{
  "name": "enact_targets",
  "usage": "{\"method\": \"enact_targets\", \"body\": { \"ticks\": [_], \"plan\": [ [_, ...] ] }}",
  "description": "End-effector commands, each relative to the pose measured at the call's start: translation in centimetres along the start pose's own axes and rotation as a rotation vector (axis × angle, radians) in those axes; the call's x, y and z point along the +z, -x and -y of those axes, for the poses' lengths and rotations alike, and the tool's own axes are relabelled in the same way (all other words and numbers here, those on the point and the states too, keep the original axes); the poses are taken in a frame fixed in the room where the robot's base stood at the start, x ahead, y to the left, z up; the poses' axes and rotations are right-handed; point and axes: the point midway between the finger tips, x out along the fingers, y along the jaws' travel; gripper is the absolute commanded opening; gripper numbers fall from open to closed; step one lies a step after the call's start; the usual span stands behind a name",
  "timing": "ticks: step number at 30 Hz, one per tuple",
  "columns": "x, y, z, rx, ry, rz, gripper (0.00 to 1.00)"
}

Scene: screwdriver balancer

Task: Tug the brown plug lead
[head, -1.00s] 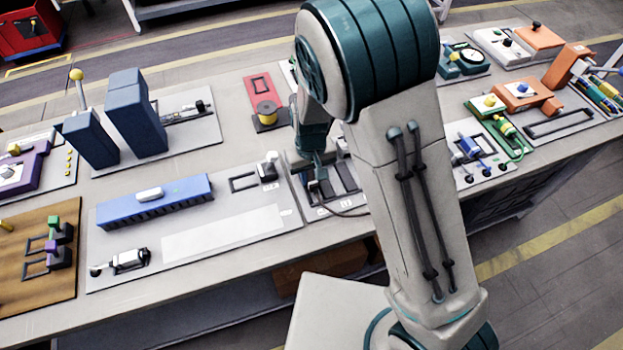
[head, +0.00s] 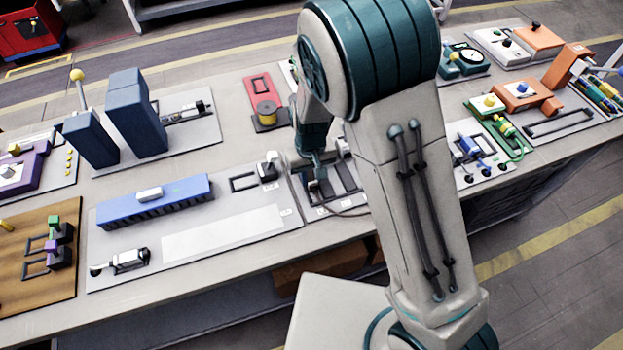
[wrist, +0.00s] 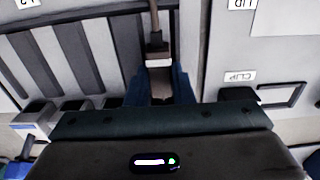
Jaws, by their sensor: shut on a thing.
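In the wrist view, my gripper (wrist: 156,88) has its blue fingers closed on the brown plug (wrist: 157,48). The brown lead (wrist: 153,15) runs from the plug toward the top edge of the picture. The fingers hide part of the plug, and I cannot tell whether it sits in a socket. In the head view, my gripper (head: 316,188) is low over a grey board with dark strips, partly hidden by my arm. A thin lead (head: 350,215) curves beside it at the board's front edge.
Dark slotted strips (wrist: 80,55) and small blocks (wrist: 40,115) lie left of the gripper in the wrist view. A dark frame (wrist: 278,97) by an upside-down "CLIP" label is on the right. A blue bar (head: 155,200) stands left in the head view.

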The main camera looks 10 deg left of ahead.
Motion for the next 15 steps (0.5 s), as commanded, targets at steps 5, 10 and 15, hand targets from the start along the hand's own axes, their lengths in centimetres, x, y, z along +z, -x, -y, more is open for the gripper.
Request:
{"method": "enact_targets", "body": {
  "ticks": [5,10,15],
  "plan": [
    [0.0,-0.05,0.01,0.0,0.0,0.0,0.44],
    [-0.04,-0.01,0.0,0.0,0.0,-0.001,0.44],
    [-0.07,0.55,0.0,0.0,0.0,-0.003,0.44]
  ]
}}
